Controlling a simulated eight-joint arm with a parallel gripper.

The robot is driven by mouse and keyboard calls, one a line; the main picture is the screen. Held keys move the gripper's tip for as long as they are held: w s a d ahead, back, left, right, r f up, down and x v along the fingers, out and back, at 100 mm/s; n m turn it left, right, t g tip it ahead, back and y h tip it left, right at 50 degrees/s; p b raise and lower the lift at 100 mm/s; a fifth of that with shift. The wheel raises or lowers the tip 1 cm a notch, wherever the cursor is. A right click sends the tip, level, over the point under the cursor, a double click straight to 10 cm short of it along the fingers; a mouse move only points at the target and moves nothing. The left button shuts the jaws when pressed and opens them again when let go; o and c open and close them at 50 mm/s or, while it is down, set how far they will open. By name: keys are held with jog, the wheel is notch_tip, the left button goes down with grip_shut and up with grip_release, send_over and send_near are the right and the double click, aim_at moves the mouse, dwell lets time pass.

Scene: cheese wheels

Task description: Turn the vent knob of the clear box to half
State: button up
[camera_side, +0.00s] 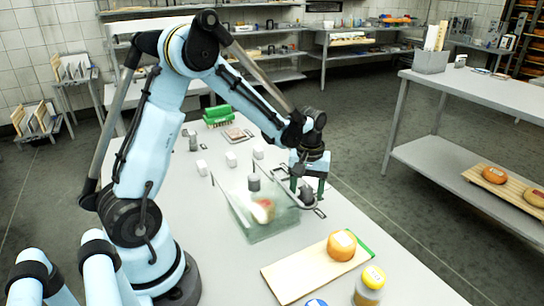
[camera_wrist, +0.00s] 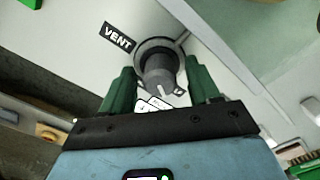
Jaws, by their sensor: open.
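The clear box (camera_side: 240,222) stands on the table, with a cheese piece (camera_side: 262,210) inside. Its grey vent knob (camera_wrist: 158,68) shows in the wrist view, beside a black VENT label (camera_wrist: 117,38). A pale pointer mark shows on the knob's near end, aimed toward a white scale card (camera_wrist: 150,105), mostly hidden by the knob and my gripper. My gripper (camera_wrist: 160,68) is open, its green fingers on either side of the knob; I cannot tell whether they touch it. In the side view my gripper (camera_side: 308,186) is at the box's right side.
A board (camera_side: 285,278) with an orange cheese wheel (camera_side: 341,245) lies in front of the box. A yellow-lidded jar (camera_side: 370,286) stands near it. Small white blocks (camera_side: 231,159) and a green stack (camera_side: 217,115) are behind the box. The table's right edge is close to my gripper.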

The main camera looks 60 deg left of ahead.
aim_at(307, 187)
notch_tip(307, 187, up, 12)
dwell(0.7)
jog(key=s+d+m+t, duration=0.7)
jog(key=s+d+m, duration=0.2)
jog(key=s, duration=0.1)
jog(key=shift+s+r+m, duration=0.35)
jog(key=shift+m, duration=0.05)
